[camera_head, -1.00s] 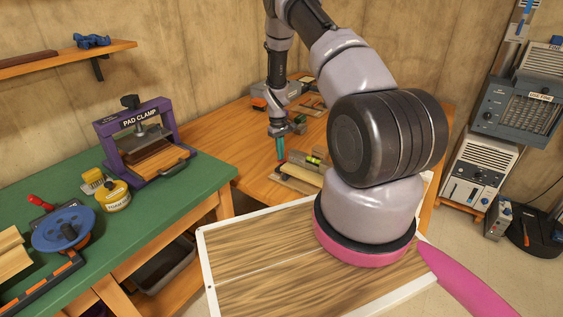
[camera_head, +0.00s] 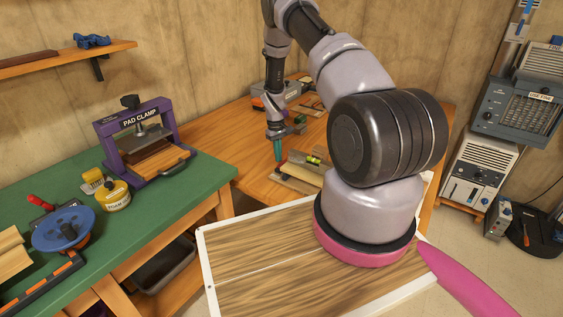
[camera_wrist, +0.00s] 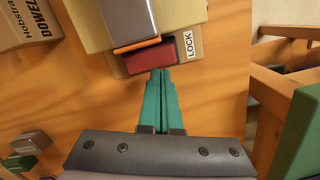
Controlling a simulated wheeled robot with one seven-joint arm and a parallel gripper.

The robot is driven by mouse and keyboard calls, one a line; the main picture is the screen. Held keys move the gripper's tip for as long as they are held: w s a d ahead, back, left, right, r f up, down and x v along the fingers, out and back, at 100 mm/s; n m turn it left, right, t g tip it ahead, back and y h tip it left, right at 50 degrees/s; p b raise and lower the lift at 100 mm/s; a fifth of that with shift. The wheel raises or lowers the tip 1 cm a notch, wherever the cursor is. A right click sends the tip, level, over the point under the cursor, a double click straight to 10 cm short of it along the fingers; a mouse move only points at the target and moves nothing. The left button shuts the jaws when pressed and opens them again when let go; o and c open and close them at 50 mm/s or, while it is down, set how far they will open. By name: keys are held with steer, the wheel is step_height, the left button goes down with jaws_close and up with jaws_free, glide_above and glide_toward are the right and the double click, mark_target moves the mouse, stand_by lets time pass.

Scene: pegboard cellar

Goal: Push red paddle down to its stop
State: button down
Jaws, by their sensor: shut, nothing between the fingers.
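The red paddle (camera_wrist: 153,58) shows in the wrist view as a dark red block at the near edge of a tan wooden device (camera_wrist: 120,20), beside a white LOCK label (camera_wrist: 188,44). An orange-edged grey part (camera_wrist: 137,44) lies just beyond it. My gripper (camera_wrist: 160,72) has its teal fingers together and empty, with the tips at the paddle's near edge; I cannot tell whether they touch it. In the head view my gripper (camera_head: 279,160) points down at the left end of the device (camera_head: 300,170), and I cannot make out the paddle there.
The device lies on an orange wooden bench (camera_head: 235,130). A box marked DOWEL (camera_wrist: 28,22) and small metal-topped blocks (camera_wrist: 30,143) are to the left in the wrist view. A green bench (camera_head: 190,205) with a purple pad clamp (camera_head: 110,155) stands left in the head view.

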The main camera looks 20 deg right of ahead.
steer(key=shift+w+a+r, duration=0.15)
steer(key=shift+w+r, duration=0.1)
steer(key=shift+w, duration=0.5)
steer(key=shift+r, duration=0.1)
step_height(320, 180, up, 10)
steer(key=shift+w+a+r, duration=0.15)
steer(key=shift+w+r, duration=0.1)
steer(key=shift+w, duration=0.2)
steer(key=s+a+r+m+t, duration=0.15)
steer(key=s+r, duration=0.25)
steer(key=r, duration=0.7)
steer(key=s+a+r+m+t+y, duration=0.1)
steer(key=s+a+r, duration=0.15)
steer(key=r, duration=0.85)
steer(key=s+a+r+m+t, duration=0.15)
steer(key=s+r, duration=0.25)
steer(key=r, duration=0.6)
steer(key=s+a+r+m+t, duration=0.1)
steer(key=s+r, duration=0.2)
steer(key=s, duration=0.5)
steer(key=s+a+r+m+t, duration=0.1)
steer(key=s+r, duration=0.3)
steer(key=s, duration=0.5)
steer(key=s+a+r+m+t+y, duration=0.1)
steer(key=s+r, duration=0.3)
steer(key=s, duration=0.4)
steer(key=shift+s+a+r+t, duration=0.15)
steer(key=shift+a+r+t, duration=0.1)
steer(key=shift+a+t, duration=0.35)
